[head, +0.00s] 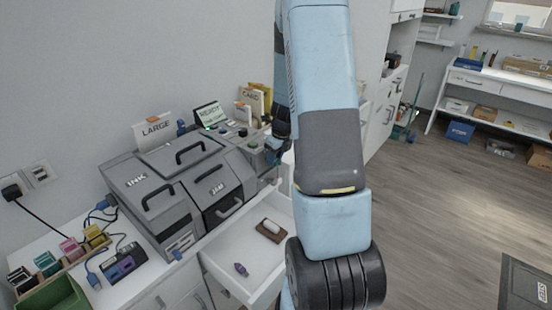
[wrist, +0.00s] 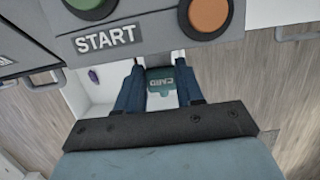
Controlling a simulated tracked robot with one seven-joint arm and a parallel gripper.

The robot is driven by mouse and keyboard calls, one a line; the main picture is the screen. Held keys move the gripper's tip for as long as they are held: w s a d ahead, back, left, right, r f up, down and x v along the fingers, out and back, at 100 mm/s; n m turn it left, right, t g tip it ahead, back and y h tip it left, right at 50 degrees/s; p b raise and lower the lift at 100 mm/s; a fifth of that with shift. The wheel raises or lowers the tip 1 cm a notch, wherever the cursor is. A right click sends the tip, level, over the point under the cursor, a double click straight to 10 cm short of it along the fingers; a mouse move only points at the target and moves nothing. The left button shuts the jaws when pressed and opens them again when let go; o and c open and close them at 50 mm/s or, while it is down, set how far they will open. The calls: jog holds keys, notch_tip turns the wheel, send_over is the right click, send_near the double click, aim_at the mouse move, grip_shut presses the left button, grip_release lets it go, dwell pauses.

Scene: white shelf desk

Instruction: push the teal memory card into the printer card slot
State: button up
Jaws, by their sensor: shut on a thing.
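My gripper (wrist: 160,84) is shut on the teal memory card (wrist: 160,80), which shows between the two dark blue fingers in the wrist view. The card's far end lies close to the printer panel (wrist: 150,38), below the START label and the buttons. I cannot tell whether it touches or enters the slot, as the slot itself is not visible. In the head view the grey printer (head: 225,168) stands on the white desk, and my gripper (head: 276,150) is at its right end, partly hidden by my arm. The card cannot be made out there.
An open white drawer (head: 225,262) below the printer holds a brown block with a white top (head: 271,229) and a purple stick (head: 241,269). A green button (wrist: 90,8) and an orange button (wrist: 207,14) sit on the panel. A green bin (head: 55,297) stands at left.

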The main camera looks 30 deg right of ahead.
aim_at(279, 162)
jog(key=shift+w+a, duration=0.25)
jog(key=shift+w, duration=0.4)
jog(key=o, duration=1.1)
jog(key=v, duration=1.3)
jog(key=shift+r, duration=0.3)
jog(key=shift+s+d, duration=0.15)
